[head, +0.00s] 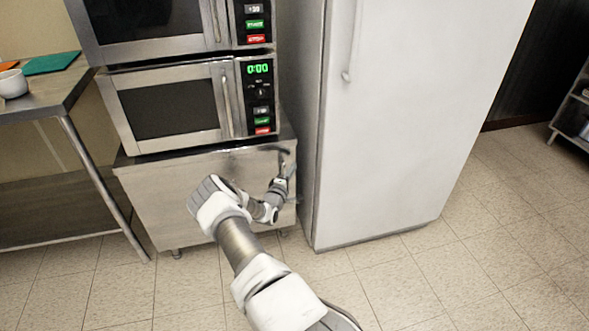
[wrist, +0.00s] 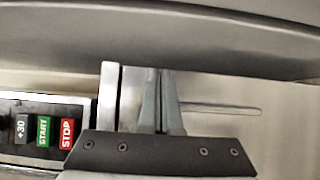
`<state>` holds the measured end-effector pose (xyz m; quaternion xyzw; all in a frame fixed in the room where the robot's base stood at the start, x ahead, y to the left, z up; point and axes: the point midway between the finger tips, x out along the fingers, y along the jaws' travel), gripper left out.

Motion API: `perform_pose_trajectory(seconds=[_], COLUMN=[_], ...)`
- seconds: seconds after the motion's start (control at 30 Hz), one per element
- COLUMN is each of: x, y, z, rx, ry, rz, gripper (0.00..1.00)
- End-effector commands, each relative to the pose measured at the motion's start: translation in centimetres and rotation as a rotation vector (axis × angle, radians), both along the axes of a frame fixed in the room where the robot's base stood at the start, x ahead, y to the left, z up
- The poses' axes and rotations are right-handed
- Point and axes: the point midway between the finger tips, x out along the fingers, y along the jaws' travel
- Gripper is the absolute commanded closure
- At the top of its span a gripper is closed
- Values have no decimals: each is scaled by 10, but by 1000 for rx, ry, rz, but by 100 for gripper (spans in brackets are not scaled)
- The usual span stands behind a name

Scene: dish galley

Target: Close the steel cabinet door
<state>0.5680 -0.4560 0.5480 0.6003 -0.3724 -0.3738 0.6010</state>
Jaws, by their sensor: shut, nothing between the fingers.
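The steel cabinet (head: 160,196) stands under the lower microwave, left of the white fridge. Its front, with the door, looks flush or nearly so; I cannot tell whether a small gap is left. My gripper (head: 284,162) is at the upper right part of the cabinet front, close to it, and my arm hides part of the front. In the wrist view my gripper (wrist: 160,74) has its fingers together and empty. A thin bar (wrist: 222,108) shows beside the fingers there. I cannot tell whether the fingertips touch the cabinet.
Two microwaves are stacked on the cabinet; the lower microwave (head: 170,105) reads 0:00. The fridge (head: 400,120) stands close on the right. A steel table (head: 45,100) with a white bowl (head: 13,84) is at left. The tiled floor (head: 470,265) is clear at front right.

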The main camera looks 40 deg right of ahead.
Motion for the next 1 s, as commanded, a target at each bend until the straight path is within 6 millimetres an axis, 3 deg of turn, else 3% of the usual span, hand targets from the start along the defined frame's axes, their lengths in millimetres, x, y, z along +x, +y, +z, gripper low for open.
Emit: perform_pose_trajectory(seconds=[0.13, 0.4, 0.6, 1.0], x=[2, -52, -79, -87], y=[5, 33, 47, 51], z=[-1, 3, 1, 0], rx=[0, 1, 1, 0], ry=[1, 7, 4, 0], rz=[-3, -3, -3, -5], gripper=[100, 100, 100, 100])
